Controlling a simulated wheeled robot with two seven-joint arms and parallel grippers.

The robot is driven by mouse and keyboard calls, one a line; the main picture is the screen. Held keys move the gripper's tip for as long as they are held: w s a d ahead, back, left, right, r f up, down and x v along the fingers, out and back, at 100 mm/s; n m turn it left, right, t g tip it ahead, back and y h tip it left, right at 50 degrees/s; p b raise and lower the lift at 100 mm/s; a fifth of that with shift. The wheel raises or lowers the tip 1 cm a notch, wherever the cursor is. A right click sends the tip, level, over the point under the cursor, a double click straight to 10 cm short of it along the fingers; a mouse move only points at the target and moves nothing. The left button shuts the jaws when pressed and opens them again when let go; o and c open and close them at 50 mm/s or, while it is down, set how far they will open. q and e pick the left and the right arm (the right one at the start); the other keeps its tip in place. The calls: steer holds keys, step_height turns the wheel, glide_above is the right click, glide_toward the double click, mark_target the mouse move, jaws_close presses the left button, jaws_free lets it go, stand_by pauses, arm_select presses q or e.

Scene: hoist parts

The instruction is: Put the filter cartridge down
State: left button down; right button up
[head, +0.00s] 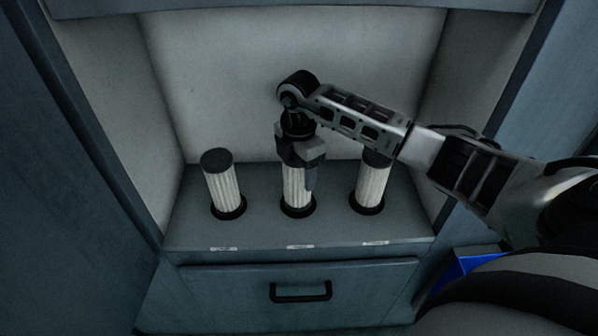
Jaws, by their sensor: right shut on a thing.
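Three white pleated filter cartridges stand upright in dark round sockets on a grey shelf (260,225) inside a cabinet recess. My right gripper (299,178) points down over the middle filter cartridge (296,194) and is shut on its upper part, hiding its top. The lower end of the middle cartridge is at its socket (298,210); I cannot tell how deep it sits. The left cartridge (224,188) has a dark cap and stands free. The right cartridge (372,186) stands partly behind my right arm. My left gripper is not in view.
The recess has pale walls at the back and both sides. Small white labels (300,246) line the shelf's front edge, one before each socket. A drawer with a black handle (301,291) is below. A blue object (474,263) shows at the lower right.

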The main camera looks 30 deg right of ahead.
steer(key=shift+f, duration=0.4)
steer(key=shift+f, duration=0.2)
steer(key=o, duration=1.1)
steer(key=shift+o, duration=0.2)
